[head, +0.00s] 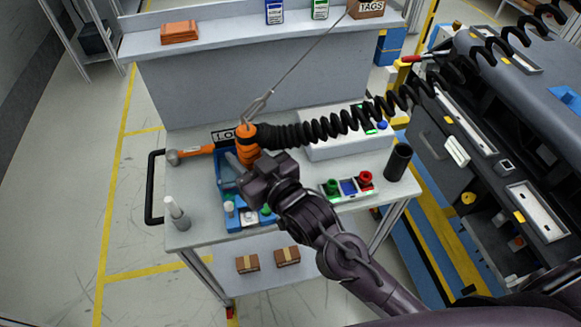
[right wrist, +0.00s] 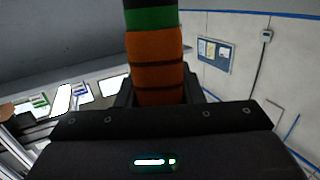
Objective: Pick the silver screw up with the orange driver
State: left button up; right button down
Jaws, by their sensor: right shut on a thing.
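The orange driver (head: 247,143) stands roughly upright over the blue tray (head: 223,186) on the cart. It hangs from a thin cable, and a black coiled hose joins its upper part. My right gripper (head: 250,165) is shut on the driver's body. In the right wrist view the driver (right wrist: 157,60) shows as an orange grip with a green band, between the jaws. The driver's lower tip is hidden behind my gripper. I cannot make out the silver screw; the tray is partly covered by my gripper. My left gripper is not in view.
An orange-handled tool (head: 195,152) lies left of the tray. A grey cylinder with a white top (head: 176,214) stands at the front left. A button box (head: 347,188) and a black cup (head: 398,162) stand right. The dashboard module (head: 490,150) is far right.

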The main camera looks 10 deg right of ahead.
jog(key=shift+w+a+r+n+g+y, duration=0.2)
jog(key=shift+w+a+r+n+y, duration=0.1)
jog(key=shift+a+r, duration=0.4)
jog(key=shift+w+a+r+n+g+y, duration=0.25)
jog(key=shift+a+r, duration=0.2)
jog(key=shift+a, duration=0.4)
jog(key=shift+p, duration=0.35)
notch_tip(320, 180, down, 7)
jog(key=b, duration=0.3)
jog(key=shift+r, duration=0.2)
jog(key=shift+s, duration=0.1)
jog(key=shift+f, duration=0.8)
dwell(1.4)
jog(key=shift+r, duration=0.15)
